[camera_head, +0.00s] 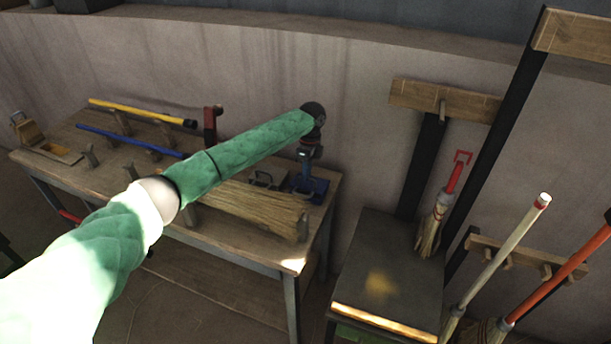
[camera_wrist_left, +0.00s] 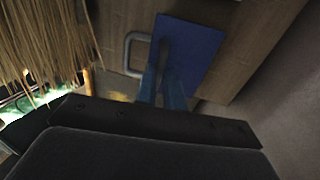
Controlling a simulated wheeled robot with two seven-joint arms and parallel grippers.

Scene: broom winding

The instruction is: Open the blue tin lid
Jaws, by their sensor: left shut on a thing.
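The blue tin (camera_head: 319,187) sits at the right end of the workbench. In the left wrist view its flat blue lid (camera_wrist_left: 201,52) is seen from above. My left gripper (camera_head: 306,182) points down over the tin. In the left wrist view my left gripper (camera_wrist_left: 166,72) has its fingers close together around a dark upright handle (camera_wrist_left: 166,49) on the lid. The lid looks to be on the tin; I cannot see a gap at its edge. My right gripper is out of view.
A straw broom head (camera_head: 255,205) lies close to the tin on the workbench (camera_head: 292,264). A dark container with a wire handle (camera_head: 262,180) stands beside the tin. Yellow (camera_head: 135,110) and blue (camera_head: 125,139) poles lie farther left. A dark seat (camera_head: 385,280) stands to the right.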

